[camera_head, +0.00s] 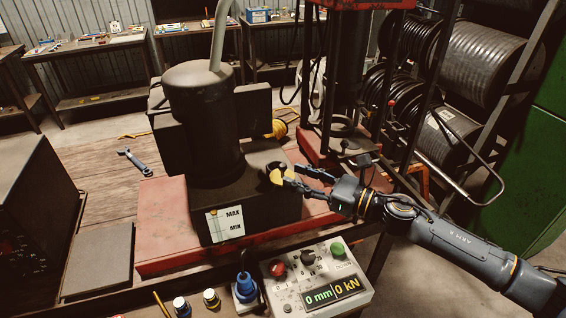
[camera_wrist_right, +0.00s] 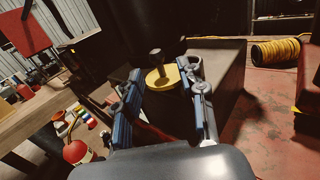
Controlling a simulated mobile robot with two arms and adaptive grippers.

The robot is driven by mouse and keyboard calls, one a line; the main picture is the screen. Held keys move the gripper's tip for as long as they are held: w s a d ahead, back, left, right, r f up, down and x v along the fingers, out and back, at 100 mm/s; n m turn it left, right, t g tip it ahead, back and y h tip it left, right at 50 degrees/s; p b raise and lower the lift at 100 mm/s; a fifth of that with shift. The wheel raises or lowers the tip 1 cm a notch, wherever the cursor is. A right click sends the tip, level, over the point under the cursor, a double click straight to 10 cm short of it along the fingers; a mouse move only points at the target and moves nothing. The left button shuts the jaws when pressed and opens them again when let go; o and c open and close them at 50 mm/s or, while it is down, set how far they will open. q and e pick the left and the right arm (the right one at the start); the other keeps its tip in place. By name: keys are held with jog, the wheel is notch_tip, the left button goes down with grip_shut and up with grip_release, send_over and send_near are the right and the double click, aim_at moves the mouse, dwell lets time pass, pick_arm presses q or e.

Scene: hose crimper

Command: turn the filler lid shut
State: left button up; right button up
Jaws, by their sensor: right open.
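The filler lid is a yellow disc with a dark upright knob. In the head view the lid (camera_head: 285,177) is at the right end of the black tank's top, partly hidden by my fingers. In the right wrist view the lid (camera_wrist_right: 161,78) is near the fingertips, between the two fingers. My right gripper (camera_head: 298,175) is open, its fingers pointing left at the lid; in the wrist view its fingers (camera_wrist_right: 165,82) stand apart on either side. I cannot tell whether a finger touches the lid. My left gripper is not in view.
The black tank (camera_head: 262,206) with a MAX/MIN label stands on a red base (camera_head: 165,215). A tall dark cylinder (camera_head: 205,120) rises beside the lid. A control panel (camera_head: 316,277) is in front. A red-framed press (camera_head: 310,140) and hose reels (camera_head: 480,70) stand behind right.

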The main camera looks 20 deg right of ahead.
aim_at(283, 171)
jog(key=p+x, duration=0.1)
jog(key=x, duration=0.3)
jog(key=shift+r+p, duration=0.15)
jog(key=shift+p, duration=0.15)
jog(key=shift+w+a, duration=0.2)
jog(key=shift+a, duration=0.1)
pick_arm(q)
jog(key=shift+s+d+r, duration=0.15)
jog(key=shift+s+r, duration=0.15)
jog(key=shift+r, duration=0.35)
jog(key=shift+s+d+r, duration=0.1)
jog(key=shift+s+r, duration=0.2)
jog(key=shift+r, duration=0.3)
pick_arm(e)
grip_shut()
